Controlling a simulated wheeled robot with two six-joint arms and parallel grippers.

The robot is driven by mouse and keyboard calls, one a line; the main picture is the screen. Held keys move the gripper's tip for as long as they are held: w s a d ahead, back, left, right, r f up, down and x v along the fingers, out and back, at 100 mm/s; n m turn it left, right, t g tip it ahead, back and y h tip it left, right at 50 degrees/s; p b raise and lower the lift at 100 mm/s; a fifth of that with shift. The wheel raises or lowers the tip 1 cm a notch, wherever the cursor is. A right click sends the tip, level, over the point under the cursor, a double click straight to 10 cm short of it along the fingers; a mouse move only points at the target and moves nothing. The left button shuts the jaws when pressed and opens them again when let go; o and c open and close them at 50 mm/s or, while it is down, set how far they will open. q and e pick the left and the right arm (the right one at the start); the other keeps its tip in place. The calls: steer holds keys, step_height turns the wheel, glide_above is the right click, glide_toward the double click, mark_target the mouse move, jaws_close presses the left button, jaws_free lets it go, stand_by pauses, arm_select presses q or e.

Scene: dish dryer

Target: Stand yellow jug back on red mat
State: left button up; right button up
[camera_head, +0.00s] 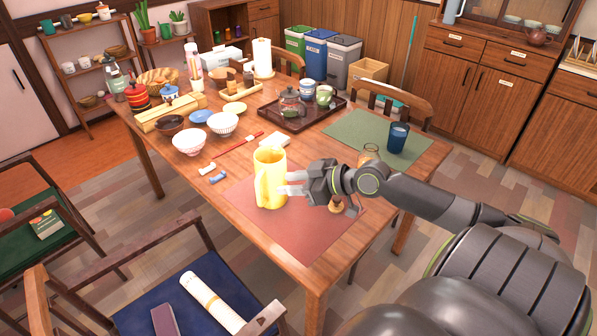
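The yellow jug (268,172) is upright at the back left part of the red mat (305,235), and its base appears to rest on the mat. My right gripper (284,184) reaches in from the right at the jug's side. Its two pale fingers look spread apart, with their tips at or against the jug's right side; I cannot tell whether they touch it. My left gripper is not in view.
A small brown object (336,207) lies on the mat under my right wrist. A glass (370,153) stands behind my arm, and a blue cup (398,137) is on the green mat (352,130). Bowls (189,141) and a dark tray (300,122) stand farther back.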

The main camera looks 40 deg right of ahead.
steer(key=shift+v, duration=0.95)
